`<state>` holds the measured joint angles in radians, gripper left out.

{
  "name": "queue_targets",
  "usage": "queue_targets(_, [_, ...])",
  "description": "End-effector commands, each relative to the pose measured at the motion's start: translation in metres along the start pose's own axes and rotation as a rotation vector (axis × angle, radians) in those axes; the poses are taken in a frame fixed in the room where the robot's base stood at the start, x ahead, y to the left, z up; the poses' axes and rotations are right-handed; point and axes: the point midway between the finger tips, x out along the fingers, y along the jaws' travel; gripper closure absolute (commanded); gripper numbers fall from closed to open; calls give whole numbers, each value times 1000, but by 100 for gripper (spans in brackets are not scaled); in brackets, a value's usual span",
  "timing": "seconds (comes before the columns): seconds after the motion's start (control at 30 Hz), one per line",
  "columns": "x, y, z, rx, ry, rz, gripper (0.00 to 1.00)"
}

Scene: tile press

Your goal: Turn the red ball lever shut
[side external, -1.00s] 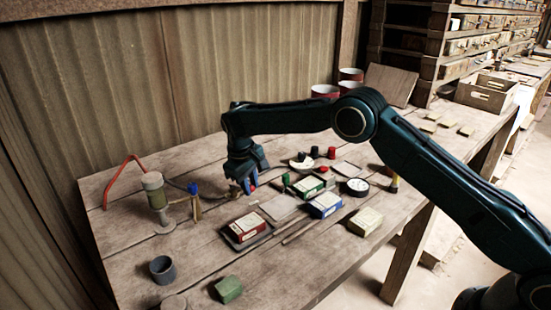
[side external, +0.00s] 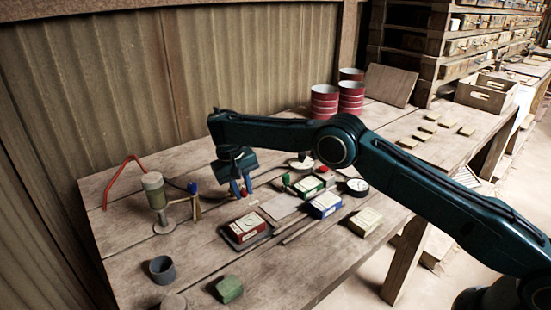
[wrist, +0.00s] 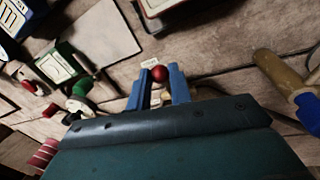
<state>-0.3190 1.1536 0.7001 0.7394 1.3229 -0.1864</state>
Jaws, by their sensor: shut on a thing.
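The red ball (wrist: 160,73) of the lever shows between the tips of my gripper's two blue fingers in the wrist view. My gripper (wrist: 158,87) is shut on the red ball lever. In the side view my gripper (side external: 241,189) points down at the table, and a little of the red ball (side external: 243,194) shows at its fingertips. The lever's arm and pivot are mostly hidden by the fingers and the gripper body.
A pump-like cylinder (side external: 153,187) and a blue-topped post (side external: 193,188) stand left of my gripper. A red box (side external: 243,228), a blue box (side external: 326,205) and a green box (side external: 308,187) lie in front and right. A grey cup (side external: 162,269) stands near the front left.

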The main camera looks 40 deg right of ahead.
Motion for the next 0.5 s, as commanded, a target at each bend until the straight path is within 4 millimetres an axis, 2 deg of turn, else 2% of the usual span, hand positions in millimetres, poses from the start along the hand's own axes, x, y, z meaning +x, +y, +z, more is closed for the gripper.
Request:
queue_targets(0.37, [-2, -2, 0, 1, 1, -2, 100])
queue_targets(0.4, [-2, -2, 0, 1, 1, -2, 75])
queue_targets(0.5, [-2, -2, 0, 1, 1, -2, 58])
